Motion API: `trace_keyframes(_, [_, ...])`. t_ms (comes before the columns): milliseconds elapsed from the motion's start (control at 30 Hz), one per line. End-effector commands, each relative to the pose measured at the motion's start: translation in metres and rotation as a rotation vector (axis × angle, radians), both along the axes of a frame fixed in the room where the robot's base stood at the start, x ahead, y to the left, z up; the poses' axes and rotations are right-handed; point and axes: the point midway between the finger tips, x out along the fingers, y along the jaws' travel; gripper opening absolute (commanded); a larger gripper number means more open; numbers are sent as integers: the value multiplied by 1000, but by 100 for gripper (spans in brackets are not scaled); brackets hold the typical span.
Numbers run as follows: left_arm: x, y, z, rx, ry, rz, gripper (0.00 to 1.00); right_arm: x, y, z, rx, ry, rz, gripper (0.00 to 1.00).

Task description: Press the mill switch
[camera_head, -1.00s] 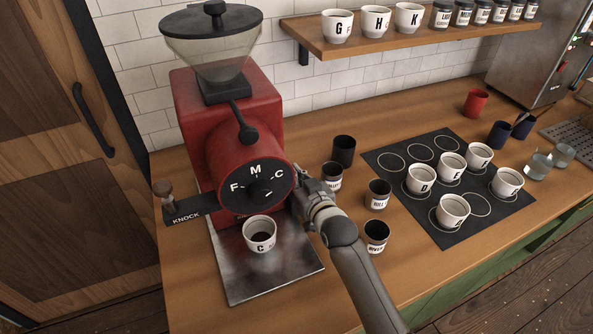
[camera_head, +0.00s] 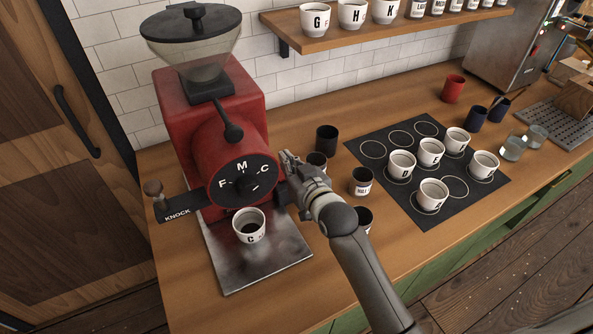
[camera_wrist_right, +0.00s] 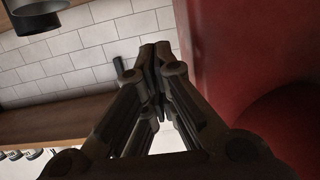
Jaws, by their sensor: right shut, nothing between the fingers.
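The red mill (camera_head: 190,140) stands on the counter, with a clear hopper on top and a round black dial (camera_head: 243,182) marked F, M and C on its front. A small dark block at the mill's lower right, beside the dial, may be the switch (camera_head: 281,194); my gripper and arm partly cover that area, so I cannot be sure. My right gripper (camera_head: 288,158) is shut and empty, close to the mill's right side. In the right wrist view its fingertips (camera_wrist_right: 155,52) are together, beside the red mill wall (camera_wrist_right: 245,60). My left gripper is out of view.
A white cup (camera_head: 249,226) with dark contents stands on the metal tray (camera_head: 230,272) below the dial. Dark tins (camera_head: 326,139) stand close to my right gripper and wrist. A black mat (camera_head: 452,205) with several white cups lies further right. The wall shelf (camera_head: 350,32) is above.

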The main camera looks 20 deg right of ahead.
Motion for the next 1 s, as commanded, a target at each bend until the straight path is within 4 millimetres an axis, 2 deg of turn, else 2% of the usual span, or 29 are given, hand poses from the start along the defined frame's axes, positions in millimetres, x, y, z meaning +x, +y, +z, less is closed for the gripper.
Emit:
trace_keyframes(200, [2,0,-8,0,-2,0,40,-30,-6,10,-1,0,0,0])
trace_keyframes(400, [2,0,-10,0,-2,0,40,-44,-9,16,-1,0,0,0])
trace_keyframes(1000, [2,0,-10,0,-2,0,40,-47,-9,18,0,0,0,0])
